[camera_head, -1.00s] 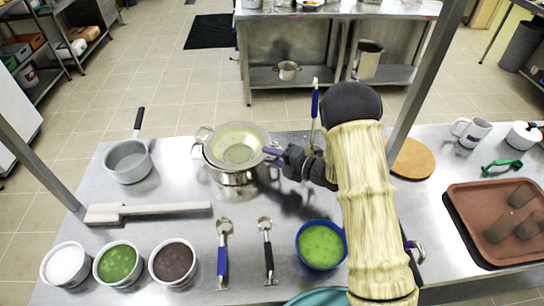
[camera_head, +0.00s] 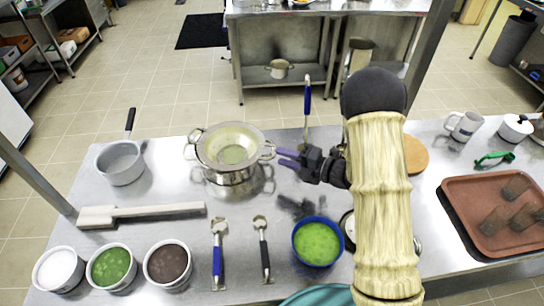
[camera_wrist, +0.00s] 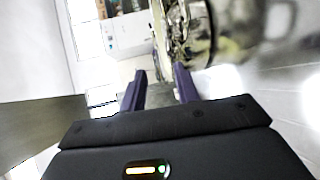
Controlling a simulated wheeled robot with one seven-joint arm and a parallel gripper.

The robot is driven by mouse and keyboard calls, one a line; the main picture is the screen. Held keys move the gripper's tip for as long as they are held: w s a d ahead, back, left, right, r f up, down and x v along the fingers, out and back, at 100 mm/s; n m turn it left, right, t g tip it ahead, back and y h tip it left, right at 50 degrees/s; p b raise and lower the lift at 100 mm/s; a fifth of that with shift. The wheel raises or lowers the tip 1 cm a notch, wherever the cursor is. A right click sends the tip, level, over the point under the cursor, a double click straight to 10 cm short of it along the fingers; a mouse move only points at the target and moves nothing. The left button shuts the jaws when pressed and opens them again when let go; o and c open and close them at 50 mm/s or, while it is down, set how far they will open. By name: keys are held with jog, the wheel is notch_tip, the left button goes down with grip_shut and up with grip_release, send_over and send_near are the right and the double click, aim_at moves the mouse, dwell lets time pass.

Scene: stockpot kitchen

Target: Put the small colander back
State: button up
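The small colander (camera_head: 233,133) is a shallow metal bowl with a wide rim, resting in the mouth of a shiny steel pot (camera_head: 228,178) at the middle left of the table. A handle loop shows at its right side, close to my fingers. My gripper (camera_head: 288,158) is just right of that loop, apart from it, with its purple fingers pointing left. In the wrist view my gripper (camera_wrist: 160,92) has its fingers spread with nothing between them. Blurred shiny metal (camera_wrist: 240,25) from the pot or colander shows beyond the fingertips. The colander's underside is hidden in the pot.
A saucepan (camera_head: 121,162) stands left and a mallet-like tool (camera_head: 150,211) lies before it. Several bowls line the front, including a blue bowl of green soup (camera_head: 318,242). Two ladles lie at front centre. A brown tray (camera_head: 500,200) is right. A blue-handled utensil (camera_head: 307,95) stands behind my gripper.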

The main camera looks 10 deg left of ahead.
jog(key=b+v, duration=0.1)
jog(key=v, duration=0.4)
jog(key=shift+s, duration=0.1)
jog(key=shift+d, duration=0.1)
dwell(0.3)
